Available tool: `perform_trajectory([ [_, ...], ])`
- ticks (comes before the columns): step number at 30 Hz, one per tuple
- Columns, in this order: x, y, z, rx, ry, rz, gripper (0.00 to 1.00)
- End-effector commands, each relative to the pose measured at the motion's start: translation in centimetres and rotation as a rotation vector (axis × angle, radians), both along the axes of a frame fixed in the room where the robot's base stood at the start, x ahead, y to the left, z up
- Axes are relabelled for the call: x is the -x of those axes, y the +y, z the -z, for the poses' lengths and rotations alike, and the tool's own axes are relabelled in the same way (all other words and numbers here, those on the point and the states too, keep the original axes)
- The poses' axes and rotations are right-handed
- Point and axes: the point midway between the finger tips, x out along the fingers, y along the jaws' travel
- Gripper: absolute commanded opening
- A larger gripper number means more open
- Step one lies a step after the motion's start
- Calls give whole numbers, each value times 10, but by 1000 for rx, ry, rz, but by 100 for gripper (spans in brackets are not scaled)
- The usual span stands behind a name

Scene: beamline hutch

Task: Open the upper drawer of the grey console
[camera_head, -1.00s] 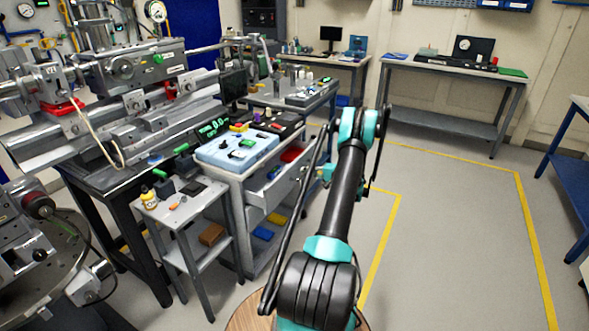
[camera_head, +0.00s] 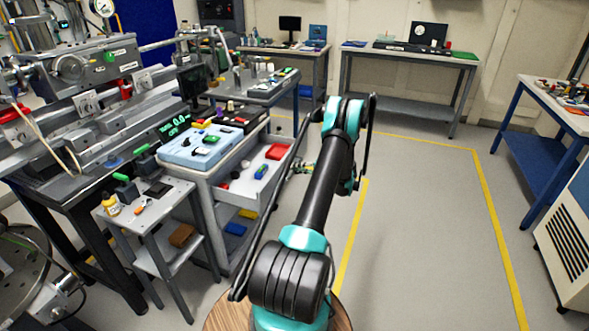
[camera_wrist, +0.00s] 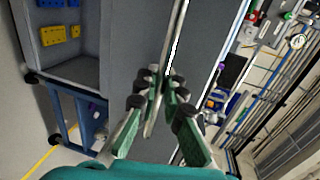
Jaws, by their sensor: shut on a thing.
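The grey console (camera_head: 203,196) stands left of my arm in the head view. Its upper drawer (camera_head: 272,187) is pulled out toward my arm, and its inside shows. A red box (camera_head: 277,151) and a blue item (camera_head: 261,171) lie in it. My gripper (camera_head: 303,168) is at the drawer's front, small and partly hidden by my arm. In the wrist view, my gripper (camera_wrist: 160,82) is closed in on the pale bar of the drawer handle, in front of the grey drawer front (camera_wrist: 128,45). The exact contact is partly hidden by the fingers.
The console's open lower shelf holds yellow (camera_head: 248,214) and blue (camera_head: 235,229) blocks. A small side table (camera_head: 150,221) stands left of the console. A blue-framed table (camera_head: 547,148) and a vented cabinet (camera_head: 568,240) stand at the right. The floor between is clear.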

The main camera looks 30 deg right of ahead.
Motion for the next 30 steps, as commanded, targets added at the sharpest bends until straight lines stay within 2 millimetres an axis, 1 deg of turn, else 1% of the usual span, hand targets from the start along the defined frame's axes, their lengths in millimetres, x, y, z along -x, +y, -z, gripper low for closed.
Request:
perform_trajectory([
  [3,0,0,0,1,1,0,0],
  [4,0,0,0,1,1,0,11],
  [6,0,0,0,1,1,0,20],
  [9,0,0,0,1,1,0,30],
  [17,0,0,0,0,0,1,30],
  [20,3,-3,-1,0,0,2,30],
  [23,12,-11,-3,0,0,3,30],
  [26,26,-22,-7,1,-1,4,30],
  [30,49,-40,-12,0,0,4,30],
])
